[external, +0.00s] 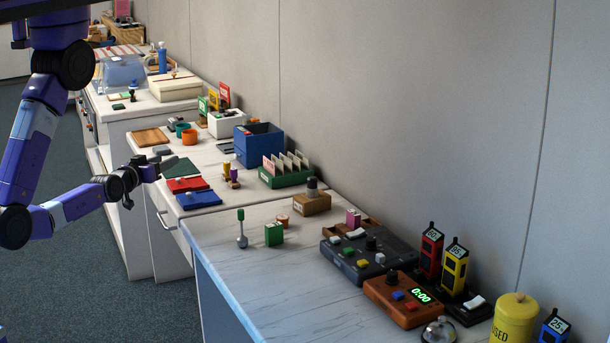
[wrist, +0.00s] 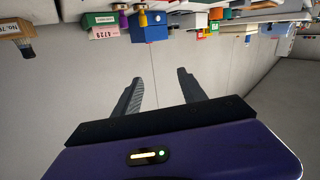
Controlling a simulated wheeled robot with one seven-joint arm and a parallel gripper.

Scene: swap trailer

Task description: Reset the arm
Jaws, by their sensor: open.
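My purple arm reaches in from the left in the external view. My gripper (external: 160,164) is at its end, at the front edge of the middle counter, close to the dark green mat (external: 179,167) and the red mat (external: 188,185). In the wrist view my gripper (wrist: 158,85) shows two dark fingers spread apart with nothing between them. The wrist picture appears upside down, with the counter items along its top edge and bare wall beyond the fingers.
The near counter (external: 290,290) carries a dark button box (external: 350,262), an orange timer box (external: 395,300) and a yellow canister (external: 513,320). A blue bin (external: 262,150) and a green card holder (external: 288,178) stand by the wall. The floor (external: 100,250) is open at left.

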